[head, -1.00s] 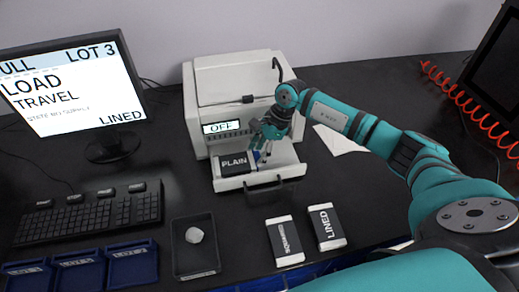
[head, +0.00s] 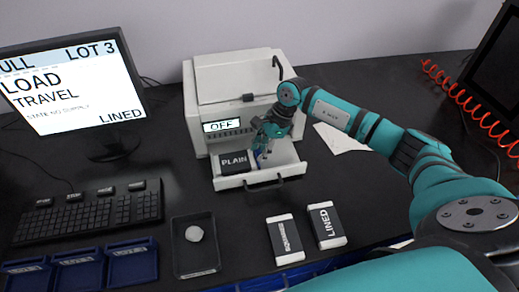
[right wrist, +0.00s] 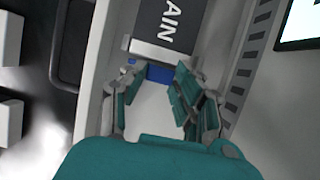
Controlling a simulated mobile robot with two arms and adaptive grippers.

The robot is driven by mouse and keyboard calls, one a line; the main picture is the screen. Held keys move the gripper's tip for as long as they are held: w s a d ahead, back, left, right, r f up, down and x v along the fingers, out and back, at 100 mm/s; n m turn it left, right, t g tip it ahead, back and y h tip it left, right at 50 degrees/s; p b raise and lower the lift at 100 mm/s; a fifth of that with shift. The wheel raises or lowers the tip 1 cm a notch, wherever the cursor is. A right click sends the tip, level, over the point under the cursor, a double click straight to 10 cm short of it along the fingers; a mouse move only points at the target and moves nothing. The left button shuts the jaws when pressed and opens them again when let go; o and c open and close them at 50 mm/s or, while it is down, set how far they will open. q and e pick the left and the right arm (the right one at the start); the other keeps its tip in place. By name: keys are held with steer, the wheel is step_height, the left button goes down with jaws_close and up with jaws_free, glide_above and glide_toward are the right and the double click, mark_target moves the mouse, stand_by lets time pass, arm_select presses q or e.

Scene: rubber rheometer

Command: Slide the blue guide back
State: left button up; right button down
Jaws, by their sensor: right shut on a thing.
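The blue guide (head: 260,155) sits in the pulled-out white drawer (head: 221,184) of the machine, to the right of the black PLAIN pack (head: 234,162). My right gripper (head: 262,151) reaches down into the drawer at the guide. In the right wrist view the guide (right wrist: 158,73) shows as a blue strip between the fingertips of my right gripper (right wrist: 155,80), next to the pack's pale end (right wrist: 157,52). The fingers are shut on the guide, which they partly hide. My left gripper is not in view.
The white machine (head: 238,75) stands behind the drawer, its display reading OFF. The drawer's dark handle (head: 275,187) projects in front. A LINED pack (head: 326,226) and another pack (head: 285,240) lie in front.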

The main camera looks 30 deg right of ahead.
steer(key=s+d+b, duration=0.1)
steer(key=d, duration=0.2)
steer(key=s+d+b, duration=0.1)
steer(key=d+b, duration=0.1)
steer(key=d, duration=0.2)
steer(key=s+d+b, duration=0.1)
steer(key=d+b, duration=0.1)
steer(key=d, duration=0.2)
steer(key=shift+d, duration=0.2)
steer(key=shift+w, duration=0.1)
steer(key=c, duration=1)
jaws_free()
steer(key=shift+d, duration=0.1)
steer(key=shift+r, duration=0.35)
steer(key=v, duration=1.1)
steer(key=shift+s+d, duration=0.25)
steer(key=shift+r, duration=0.1)
